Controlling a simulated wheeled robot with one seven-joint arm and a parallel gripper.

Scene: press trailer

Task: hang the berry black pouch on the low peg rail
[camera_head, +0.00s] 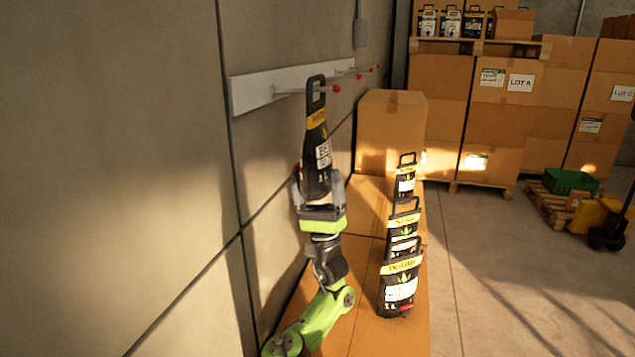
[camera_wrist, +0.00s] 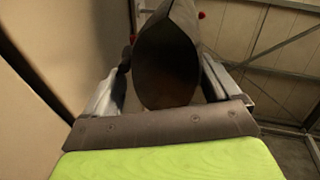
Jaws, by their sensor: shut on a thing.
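My gripper (camera_head: 320,190) is shut on a black pouch (camera_head: 317,150) with a yellow band and a white label, held upright by its lower part. The pouch's loop handle (camera_head: 315,95) is level with the low peg rail (camera_head: 255,90), a pale board on the left wall with red-tipped pegs. The handle overlaps the nearest peg (camera_head: 335,88) in the head view; I cannot tell whether the peg passes through it. In the wrist view the pouch's dark underside (camera_wrist: 167,65) fills the space between the fingers, and a red tip (camera_wrist: 201,15) shows beside it.
Several similar black pouches (camera_head: 401,283) stand in a row on cardboard boxes (camera_head: 350,330) right of my arm. A taller carton (camera_head: 390,130) stands behind them. Stacked boxes on pallets (camera_head: 510,130) and a green crate (camera_head: 570,181) are at the back right.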

